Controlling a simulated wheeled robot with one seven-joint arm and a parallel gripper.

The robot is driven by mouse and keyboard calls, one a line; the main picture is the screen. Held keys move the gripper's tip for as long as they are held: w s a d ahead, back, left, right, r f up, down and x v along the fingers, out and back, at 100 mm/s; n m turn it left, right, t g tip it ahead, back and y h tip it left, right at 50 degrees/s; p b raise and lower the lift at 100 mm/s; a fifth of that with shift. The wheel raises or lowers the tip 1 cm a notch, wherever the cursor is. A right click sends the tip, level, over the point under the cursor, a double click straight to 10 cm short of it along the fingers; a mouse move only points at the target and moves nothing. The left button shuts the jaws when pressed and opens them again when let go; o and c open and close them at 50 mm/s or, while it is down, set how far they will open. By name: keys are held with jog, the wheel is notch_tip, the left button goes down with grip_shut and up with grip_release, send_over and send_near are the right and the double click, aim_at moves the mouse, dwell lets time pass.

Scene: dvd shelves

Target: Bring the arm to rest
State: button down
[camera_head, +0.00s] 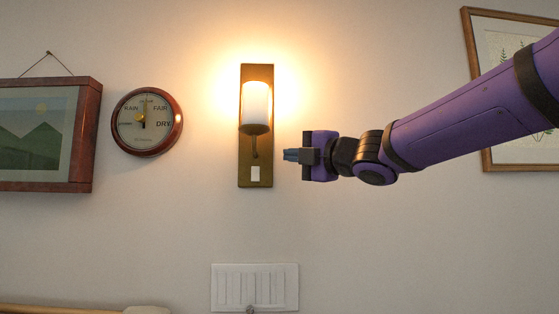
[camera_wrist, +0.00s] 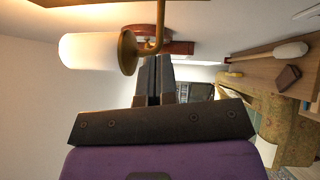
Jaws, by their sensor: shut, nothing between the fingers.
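My purple arm reaches in from the right in the head view. My gripper (camera_head: 291,155) is shut and empty, its fingertips pointing left, just right of the lower part of a lit wall lamp (camera_head: 256,105). In the wrist view my gripper (camera_wrist: 158,62) shows its two dark fingers together, with the lamp's white shade (camera_wrist: 92,54) and brass cup close by on the left. I cannot tell whether the fingers touch the lamp.
A round dial (camera_head: 147,122) and a framed landscape (camera_head: 45,135) hang left of the lamp. Another framed picture (camera_head: 508,160) hangs behind my arm. A white panel (camera_head: 254,287) is below the lamp. The wrist view shows a wooden shelf (camera_wrist: 262,66) at right.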

jog(key=shift+s+d, duration=0.45)
jog(key=shift+d, duration=0.1)
jog(key=s+d+f+m+h, duration=0.3)
jog(key=d+f+m+h, duration=0.3)
jog(key=d+m, duration=0.25)
jog(key=s+d+f+m+h, duration=0.4)
jog(key=d+f+m+h, duration=0.15)
jog(key=d+m, duration=0.3)
jog(key=s+d+f+m+g+h, duration=0.1)
jog(key=s+f+m+g, duration=0.3)
jog(key=s+f, duration=0.5)
jog(key=s+d+f+m+g, duration=0.2)
jog(key=s+f+m+g, duration=0.2)
jog(key=s+f+m, duration=0.3)
jog(key=s+f, duration=0.2)
jog(key=s, duration=0.2)
jog(key=shift+d+f+g+h, duration=0.2)
jog(key=shift+d+g+h, duration=0.15)
jog(key=shift+d+g, duration=0.05)
